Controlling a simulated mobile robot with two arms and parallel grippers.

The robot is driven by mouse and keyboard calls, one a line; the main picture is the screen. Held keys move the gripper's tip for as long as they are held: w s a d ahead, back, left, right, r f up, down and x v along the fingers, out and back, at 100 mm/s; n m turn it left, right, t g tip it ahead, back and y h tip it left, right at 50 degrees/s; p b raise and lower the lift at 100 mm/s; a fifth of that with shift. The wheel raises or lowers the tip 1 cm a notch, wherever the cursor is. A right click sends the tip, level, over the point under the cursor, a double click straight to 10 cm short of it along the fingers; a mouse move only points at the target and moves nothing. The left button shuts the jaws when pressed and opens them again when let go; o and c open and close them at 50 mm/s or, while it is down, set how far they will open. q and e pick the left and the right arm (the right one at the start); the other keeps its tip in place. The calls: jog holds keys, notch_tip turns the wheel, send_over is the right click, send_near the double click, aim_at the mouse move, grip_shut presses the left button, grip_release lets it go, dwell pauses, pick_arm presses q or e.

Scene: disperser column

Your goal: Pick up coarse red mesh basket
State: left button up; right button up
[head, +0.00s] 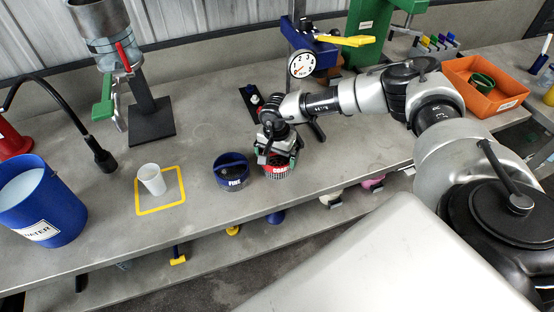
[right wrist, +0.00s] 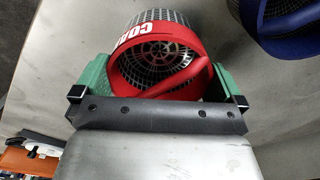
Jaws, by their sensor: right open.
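The coarse red mesh basket (head: 277,173) stands on the grey bench, partly hidden under my right gripper (head: 277,150) in the head view. In the right wrist view the basket (right wrist: 165,83) shows a red rim with white letters, a red handle and a grey mesh body. My right gripper (right wrist: 160,80) is open there, with a green finger on each side of the red rim. I cannot tell whether the fingers touch it. My left gripper is not in view.
A blue basket (head: 232,182) stands just left of the red one; it also shows in the right wrist view (right wrist: 292,40). Farther left are a white cup (head: 152,179) in a yellow square and a blue water bucket (head: 42,200). An orange bin (head: 483,92) stands right.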

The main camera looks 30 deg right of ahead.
jog(key=c, duration=0.9)
jog(key=shift+c, duration=0.2)
jog(key=shift+r, duration=0.15)
